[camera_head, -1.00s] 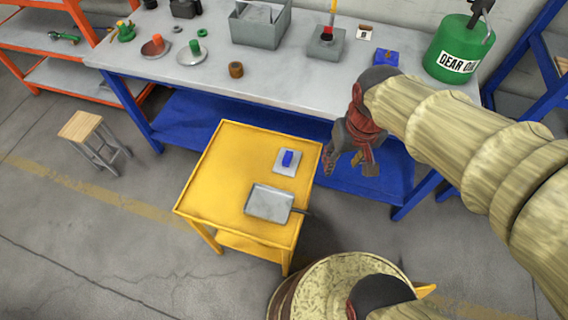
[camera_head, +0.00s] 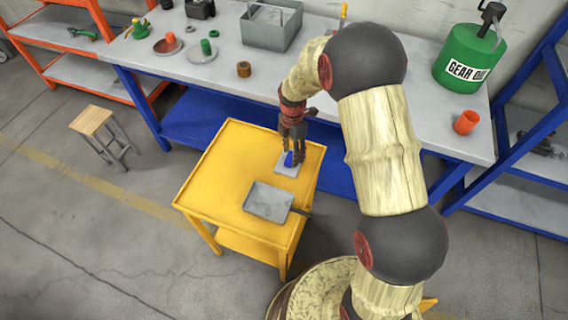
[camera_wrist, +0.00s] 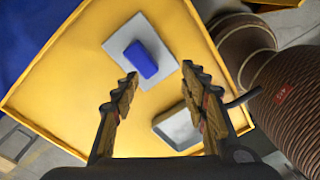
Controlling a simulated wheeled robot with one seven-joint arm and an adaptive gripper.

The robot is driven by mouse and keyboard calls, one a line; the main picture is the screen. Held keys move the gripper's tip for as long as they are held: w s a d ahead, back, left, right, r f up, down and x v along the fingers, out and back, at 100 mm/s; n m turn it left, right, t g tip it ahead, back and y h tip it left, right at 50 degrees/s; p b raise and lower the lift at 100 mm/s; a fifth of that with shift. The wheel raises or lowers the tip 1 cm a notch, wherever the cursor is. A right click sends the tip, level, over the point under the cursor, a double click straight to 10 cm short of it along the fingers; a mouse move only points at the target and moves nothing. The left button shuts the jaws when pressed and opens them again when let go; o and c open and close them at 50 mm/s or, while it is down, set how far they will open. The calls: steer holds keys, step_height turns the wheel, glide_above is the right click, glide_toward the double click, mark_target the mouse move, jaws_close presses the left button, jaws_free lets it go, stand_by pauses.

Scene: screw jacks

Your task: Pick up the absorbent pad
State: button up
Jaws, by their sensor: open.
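A flat light-grey square (camera_head: 286,170) lies on the yellow table (camera_head: 238,160), with a small blue block (camera_head: 289,160) on top of it. I cannot tell for sure which of the two is the absorbent pad. In the wrist view the blue block (camera_wrist: 141,59) and the grey square (camera_wrist: 115,43) show whole, ahead of my fingertips and left of the middle. My gripper (camera_wrist: 159,74) is open and empty, with its fingers apart. In the head view my gripper (camera_head: 293,148) hangs over the grey square and partly hides the block.
A shallow grey tray (camera_head: 268,201) with a handle lies on the yellow table near the square. Behind is a long workbench (camera_head: 225,73) with a metal box (camera_head: 270,25), a green gear oil can (camera_head: 468,60) and an orange cup (camera_head: 466,122). A stool (camera_head: 92,122) stands left.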

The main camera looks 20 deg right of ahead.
mark_target(290, 156)
steer(key=shift+w+a+r+n, duration=0.1)
steer(key=shift+w+r+n, duration=0.15)
steer(key=shift+w+n, duration=0.3)
steer(key=shift+w+a+r+n, duration=0.1)
steer(key=shift+w+r+n, duration=0.2)
steer(key=shift+n, duration=0.35)
steer(key=shift+w+n+t, duration=0.25)
steer(key=shift+n+t, duration=0.05)
steer(key=shift+n, duration=0.6)
steer(key=n, duration=0.2)
steer(key=shift+f+n, duration=0.15)
steer(key=shift+n, duration=0.15)
steer(key=shift+w+d+f+b, duration=0.15)
steer(key=shift+f+b, duration=0.7)
steer(key=shift+f, duration=1.1)
steer(key=shift+w+f+b, duration=0.1)
steer(key=shift+f+b, duration=0.75)
steer(key=shift+f, duration=1.05)
steer(key=shift+c, duration=0.3)
jaws_close()
